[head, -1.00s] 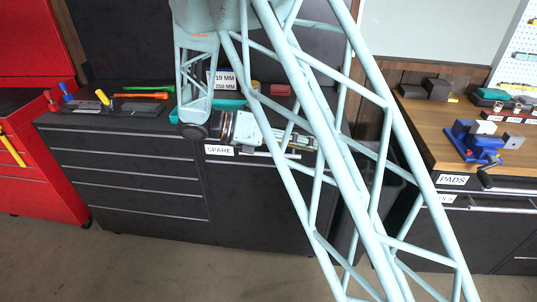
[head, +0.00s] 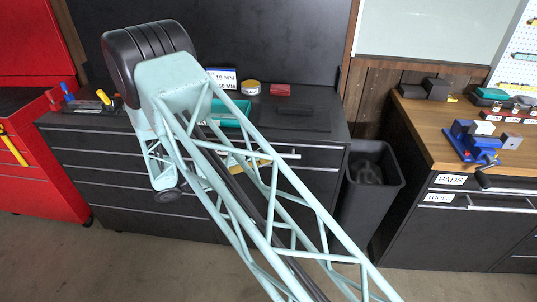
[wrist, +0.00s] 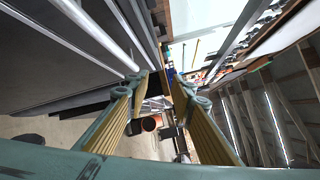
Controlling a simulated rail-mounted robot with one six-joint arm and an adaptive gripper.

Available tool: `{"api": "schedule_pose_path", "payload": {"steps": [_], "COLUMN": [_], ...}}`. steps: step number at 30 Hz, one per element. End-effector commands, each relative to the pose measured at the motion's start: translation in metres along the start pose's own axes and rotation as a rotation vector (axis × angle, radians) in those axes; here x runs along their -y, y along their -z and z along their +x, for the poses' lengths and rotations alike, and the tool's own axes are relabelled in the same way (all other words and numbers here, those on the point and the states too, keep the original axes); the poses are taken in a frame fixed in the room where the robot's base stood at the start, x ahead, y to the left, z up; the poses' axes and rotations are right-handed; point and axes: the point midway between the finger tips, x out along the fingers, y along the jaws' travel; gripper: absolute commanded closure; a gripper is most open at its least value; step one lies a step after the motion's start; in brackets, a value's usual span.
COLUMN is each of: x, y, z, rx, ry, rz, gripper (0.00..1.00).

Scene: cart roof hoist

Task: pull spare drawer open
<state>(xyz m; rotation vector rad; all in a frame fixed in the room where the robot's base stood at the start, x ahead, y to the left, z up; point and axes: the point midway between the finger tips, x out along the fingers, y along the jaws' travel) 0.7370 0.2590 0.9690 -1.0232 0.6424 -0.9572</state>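The spare drawer (head: 318,157) is in the black cabinet's upper right, its front mostly behind my arm; it looks shut. Its pale bar handle (head: 285,155) shows partly between the arm's struts. The SPARE label is hidden now. My gripper is mostly hidden behind the arm in the head view; a yellowish piece near the handle looks like a finger. In the wrist view my gripper (wrist: 163,84) is open, with nothing visible between its two yellowish fingers. Long pale bars (wrist: 98,38) run along the left, one ending close to the left fingertip. I cannot tell whether they touch.
A teal tray (head: 232,112), a yellow-topped tin (head: 250,87) and a red box (head: 281,90) stand on the cabinet top. A dark bin (head: 372,190) stands right of the cabinet. A wooden-topped bench (head: 430,125) with a blue vise (head: 472,142) is at right.

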Motion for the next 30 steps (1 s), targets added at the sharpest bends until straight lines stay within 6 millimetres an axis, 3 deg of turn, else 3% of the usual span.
{"api": "schedule_pose_path", "payload": {"steps": [15,21,30], "x": [-0.078,-0.092,-0.095], "y": [-0.007,-0.007,-0.006], "z": [-0.065,-0.077,-0.080], "rx": [0.218,0.259,0.267], "ry": [0.065,0.082,0.085], "rz": [-0.214,-0.253,-0.261], "gripper": [0.78,0.78,0.78]}}
